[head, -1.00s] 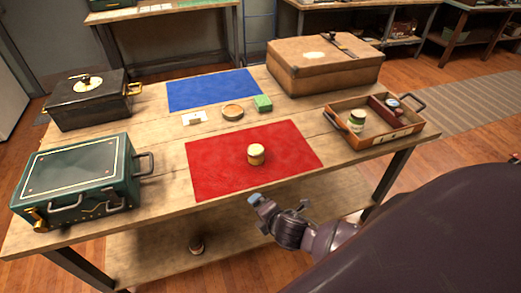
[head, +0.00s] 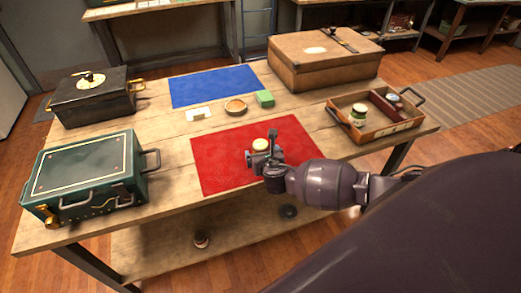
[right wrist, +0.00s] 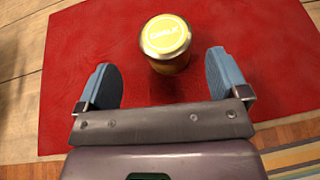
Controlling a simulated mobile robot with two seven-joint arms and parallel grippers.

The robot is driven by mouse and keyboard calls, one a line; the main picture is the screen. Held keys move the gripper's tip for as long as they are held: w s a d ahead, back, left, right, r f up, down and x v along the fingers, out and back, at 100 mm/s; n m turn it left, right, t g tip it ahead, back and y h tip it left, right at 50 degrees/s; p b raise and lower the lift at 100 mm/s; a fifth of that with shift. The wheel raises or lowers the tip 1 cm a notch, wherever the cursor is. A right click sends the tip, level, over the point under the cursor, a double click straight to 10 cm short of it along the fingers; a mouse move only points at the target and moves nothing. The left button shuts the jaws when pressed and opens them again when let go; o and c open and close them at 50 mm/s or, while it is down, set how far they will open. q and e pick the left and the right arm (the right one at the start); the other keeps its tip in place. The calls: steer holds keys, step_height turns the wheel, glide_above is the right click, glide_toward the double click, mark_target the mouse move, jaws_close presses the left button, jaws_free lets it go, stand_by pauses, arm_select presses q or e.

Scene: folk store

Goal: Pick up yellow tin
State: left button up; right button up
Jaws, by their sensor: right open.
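The yellow tin (right wrist: 166,44) stands upright on the red mat (right wrist: 70,70), its round yellow lid with pale lettering facing up. In the head view the tin (head: 261,144) is partly hidden behind my right gripper (head: 262,157). In the right wrist view my right gripper (right wrist: 163,78) is open and empty. Its two blue fingertips are spread to either side, and the tin is just beyond them, roughly centred between them and apart from both. My left gripper is not in view.
A green box (head: 85,177) and a black box (head: 93,97) stand at the left. A blue mat (head: 213,87), green block (head: 265,98), round dish (head: 236,107) and white card (head: 198,114) lie behind. A brown case (head: 325,62) and wooden tray (head: 384,133) with a jar (head: 358,115) stand right.

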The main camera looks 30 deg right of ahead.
mark_target(261, 148)
steer(key=shift+d+b+x, duration=0.15)
steer(key=shift+b+x, duration=0.05)
steer(key=shift+x, duration=1.15)
steer(key=shift+d+b+x, duration=0.15)
steer(key=shift+b+x, duration=0.05)
steer(key=shift+x, duration=1.1)
steer(key=shift+s, duration=0.1)
steer(key=shift+c, duration=0.4)
steer(key=c, duration=1)
